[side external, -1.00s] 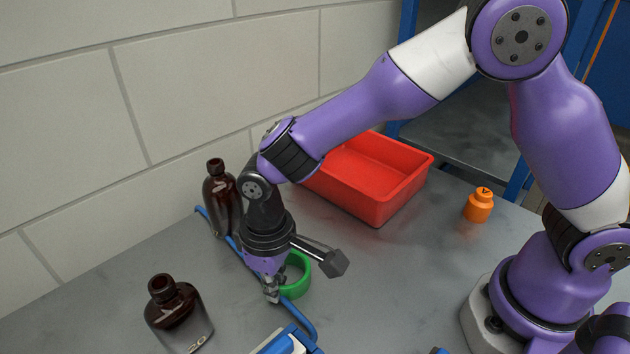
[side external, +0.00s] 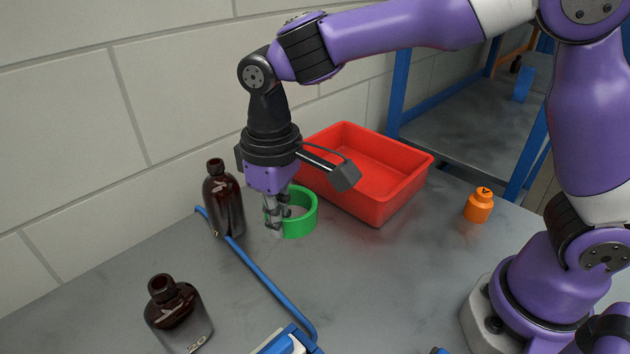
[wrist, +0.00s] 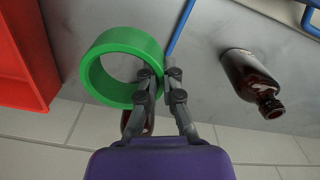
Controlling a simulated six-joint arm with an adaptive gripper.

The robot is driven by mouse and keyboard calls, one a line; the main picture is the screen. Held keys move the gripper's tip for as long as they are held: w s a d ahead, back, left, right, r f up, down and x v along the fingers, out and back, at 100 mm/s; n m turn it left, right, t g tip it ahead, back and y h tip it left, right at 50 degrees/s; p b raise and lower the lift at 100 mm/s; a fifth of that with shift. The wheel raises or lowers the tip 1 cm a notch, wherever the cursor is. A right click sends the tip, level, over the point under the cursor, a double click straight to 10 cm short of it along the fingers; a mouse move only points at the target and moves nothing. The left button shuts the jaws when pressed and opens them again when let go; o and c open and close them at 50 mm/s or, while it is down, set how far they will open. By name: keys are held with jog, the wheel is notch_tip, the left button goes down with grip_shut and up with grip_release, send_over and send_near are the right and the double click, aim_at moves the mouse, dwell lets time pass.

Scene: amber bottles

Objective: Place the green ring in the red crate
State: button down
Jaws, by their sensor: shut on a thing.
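The green ring (side external: 301,226) is held at its left wall by my gripper (side external: 274,225), which is shut on it. It appears lifted above the grey table. In the wrist view the ring (wrist: 122,40) sits left of the fingertips (wrist: 160,82), with one finger inside its opening and its wall pinched between them. The red crate (side external: 398,196) stands to the right of and behind the ring, apart from it, and its visible inside looks empty. The crate (wrist: 28,52) also shows at the left edge of the wrist view.
One amber bottle (side external: 222,205) stands left of my gripper by the wall. Another amber bottle (side external: 178,318) stands at the front left.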

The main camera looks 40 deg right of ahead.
jog(key=w+d+r+m, duration=0.1)
jog(key=w+d+m, duration=0.15)
jog(key=d, duration=1.15)
jog(key=shift+n, duration=0.35)
jog(key=w+d+f, duration=0.1)
jog(key=d+f, duration=0.1)
jog(key=d, duration=0.1)
jog(key=w+d+f, duration=0.2)
jog(key=d, duration=0.2)
jog(key=w+d+f, duration=0.1)
jog(key=d+f, duration=0.1)
jog(key=d, duration=0.1)
jog(key=shift+w+d+f, duration=0.15)
jog(key=shift+d+f, duration=0.05)
jog(key=shift+d, duration=0.1)
jog(key=shift+f, duration=2.05)
jog(key=c, duration=1.2)
grip_release()
jog(key=shift+f, duration=0.15)
jog(key=shift+o, duration=0.8)
